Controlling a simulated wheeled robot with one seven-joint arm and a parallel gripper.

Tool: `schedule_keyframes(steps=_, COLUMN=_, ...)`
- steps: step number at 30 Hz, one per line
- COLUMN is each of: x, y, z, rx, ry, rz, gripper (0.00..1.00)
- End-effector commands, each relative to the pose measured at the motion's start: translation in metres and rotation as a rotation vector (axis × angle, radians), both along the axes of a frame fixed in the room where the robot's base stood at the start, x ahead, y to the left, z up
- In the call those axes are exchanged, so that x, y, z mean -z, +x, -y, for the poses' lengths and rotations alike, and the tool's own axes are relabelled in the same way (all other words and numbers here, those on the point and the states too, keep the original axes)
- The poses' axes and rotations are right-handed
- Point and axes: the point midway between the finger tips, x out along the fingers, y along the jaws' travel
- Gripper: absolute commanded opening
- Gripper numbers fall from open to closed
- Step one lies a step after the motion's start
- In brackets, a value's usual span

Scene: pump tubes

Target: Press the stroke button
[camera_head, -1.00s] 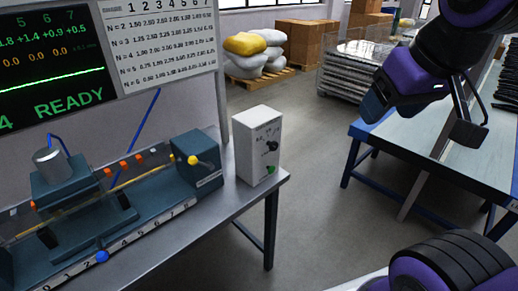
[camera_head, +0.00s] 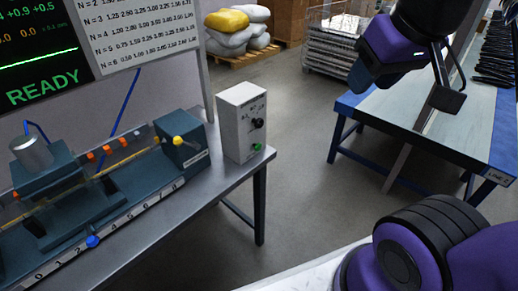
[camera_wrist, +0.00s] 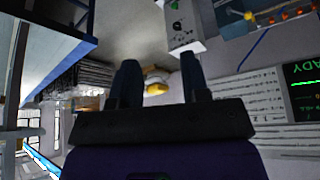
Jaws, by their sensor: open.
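A white control box (camera_head: 237,122) stands on the right end of the metal bench. Its front has a round green button (camera_head: 257,147) low down and a black knob (camera_head: 258,123) above it; its lettering is too small to read. The box also shows upside down at the top of the wrist view (camera_wrist: 183,38), with the green button (camera_wrist: 174,5) near the upper edge. My gripper (camera_wrist: 159,60) is open and empty. Its fingers are apart from the box. In the head view my arm hangs at the upper right, well to the right of the box.
The bench (camera_head: 215,178) carries a pump rig with a yellow knob (camera_head: 178,140), a scale and a blue marker (camera_head: 92,241). A screen (camera_head: 40,60) behind reads READY. A blue-edged table (camera_head: 440,130) stands at right. Open floor (camera_head: 300,160) lies between bench and table.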

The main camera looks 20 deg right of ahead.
Motion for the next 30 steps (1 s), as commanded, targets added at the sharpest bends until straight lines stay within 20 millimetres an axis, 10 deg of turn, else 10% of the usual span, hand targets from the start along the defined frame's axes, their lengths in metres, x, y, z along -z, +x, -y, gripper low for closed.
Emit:
schedule_keyframes(steps=5, x=0.0000, y=0.0000, z=0.0000, rx=0.000, ry=0.000, rz=0.000, gripper=0.01)
schedule_keyframes(steps=30, x=0.0000, y=0.0000, z=0.0000, rx=0.000, ry=0.000, rz=0.000, gripper=0.00)
